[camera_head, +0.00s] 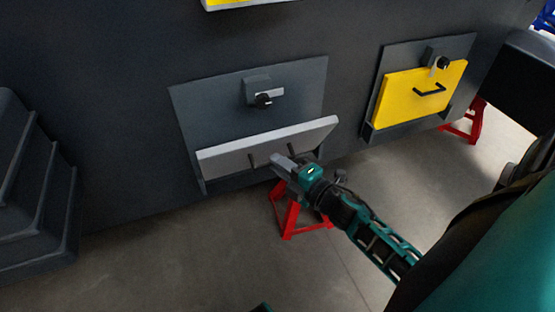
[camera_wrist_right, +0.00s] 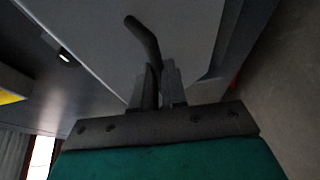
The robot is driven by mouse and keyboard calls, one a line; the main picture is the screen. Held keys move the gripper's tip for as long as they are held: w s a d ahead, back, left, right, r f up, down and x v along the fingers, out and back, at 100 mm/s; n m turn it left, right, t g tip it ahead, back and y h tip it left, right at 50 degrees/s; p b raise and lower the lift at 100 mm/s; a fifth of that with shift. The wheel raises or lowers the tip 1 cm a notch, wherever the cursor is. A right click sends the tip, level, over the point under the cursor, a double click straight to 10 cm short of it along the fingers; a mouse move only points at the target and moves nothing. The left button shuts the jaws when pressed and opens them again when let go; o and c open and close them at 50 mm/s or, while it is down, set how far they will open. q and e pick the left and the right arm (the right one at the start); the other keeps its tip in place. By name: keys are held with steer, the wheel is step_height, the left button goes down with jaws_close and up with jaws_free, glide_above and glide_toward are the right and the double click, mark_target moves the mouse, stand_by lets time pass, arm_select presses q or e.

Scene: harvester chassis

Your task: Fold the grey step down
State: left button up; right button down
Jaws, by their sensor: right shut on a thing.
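The grey step (camera_head: 235,153) is a light grey panel hinged low on a dark backing plate (camera_head: 220,108) on the chassis. It leans out from the plate, partly tilted, with its top edge away from the latch (camera_head: 262,93). My right gripper (camera_head: 282,162) is at the front of the step, shut on its black handle (camera_head: 252,161). In the right wrist view the fingers (camera_wrist_right: 160,88) close around the bent handle bar (camera_wrist_right: 143,38), in front of the step's grey face (camera_wrist_right: 90,40). Part of the handle is hidden by the fingers. My left gripper is out of view.
A yellow step (camera_head: 410,96) with a black handle stands nearly upright under its own latch (camera_head: 438,62) at the right. Red stands (camera_head: 290,217) are under the chassis. Dark stepped bodywork (camera_head: 35,200) is at the left. The floor (camera_head: 180,260) in front is clear.

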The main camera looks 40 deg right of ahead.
arm_select(q)
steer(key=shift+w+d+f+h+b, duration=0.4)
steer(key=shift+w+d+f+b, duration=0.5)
steer(key=shift+b, duration=1.65)
arm_select(e)
step_height(320, 180, down, 14)
steer(key=s+n+t+y, duration=0.1)
steer(key=s+n+t, duration=0.1)
steer(key=t, duration=0.3)
steer(key=shift+s+n+y, duration=0.25)
steer(key=shift+n+y, duration=0.05)
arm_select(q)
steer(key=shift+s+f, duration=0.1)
arm_select(e)
steer(key=shift+w+f, duration=0.1)
steer(key=c, duration=1.2)
jaws_free()
steer(key=shift+a+f, duration=0.15)
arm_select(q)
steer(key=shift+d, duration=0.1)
arm_select(e)
steer(key=shift+o, duration=0.2)
steer(key=shift+a, duration=0.1)
steer(key=shift+s+a, duration=0.1)
steer(key=shift+s, duration=0.1)
